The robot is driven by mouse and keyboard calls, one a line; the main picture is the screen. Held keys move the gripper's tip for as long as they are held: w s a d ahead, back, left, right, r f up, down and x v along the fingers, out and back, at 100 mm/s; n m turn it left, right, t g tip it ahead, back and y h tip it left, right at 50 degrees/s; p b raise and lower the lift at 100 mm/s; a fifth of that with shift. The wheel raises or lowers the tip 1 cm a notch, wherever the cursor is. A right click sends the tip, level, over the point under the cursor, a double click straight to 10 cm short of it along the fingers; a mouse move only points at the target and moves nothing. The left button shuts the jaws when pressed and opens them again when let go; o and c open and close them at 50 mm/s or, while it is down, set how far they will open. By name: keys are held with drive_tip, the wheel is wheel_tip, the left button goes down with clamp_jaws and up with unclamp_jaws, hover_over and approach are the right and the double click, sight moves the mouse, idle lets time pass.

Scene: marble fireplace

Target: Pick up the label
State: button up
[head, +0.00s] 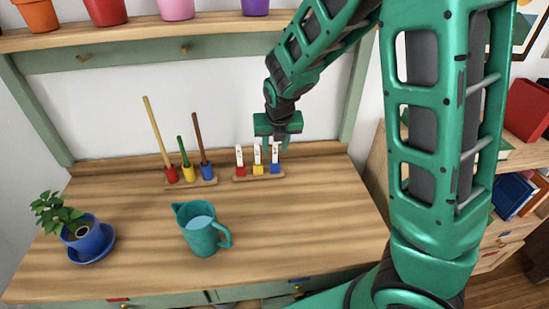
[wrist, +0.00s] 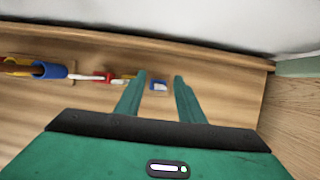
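Three white labels stand upright in a small wooden rack at the back of the wooden table: one in a red base (head: 240,156), one in a yellow base (head: 257,155) and one in a blue base (head: 276,153). My gripper (head: 279,142) points down over the right-hand label, the one in the blue base. In the wrist view, the fingers of my gripper (wrist: 160,77) are apart, and the white top of that label (wrist: 160,86) shows between them. Whether the fingers touch it, I cannot tell.
Left of the labels, a second rack (head: 193,184) holds three tall sticks in coloured cups. A teal jug (head: 202,232) stands in front, with a potted plant (head: 80,232) in a blue pot at far left. A shelf (head: 160,34) with pots runs above. The table's right front is clear.

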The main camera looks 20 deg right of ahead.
clamp_jaws()
drive_tip(key=shift+r, duration=0.2)
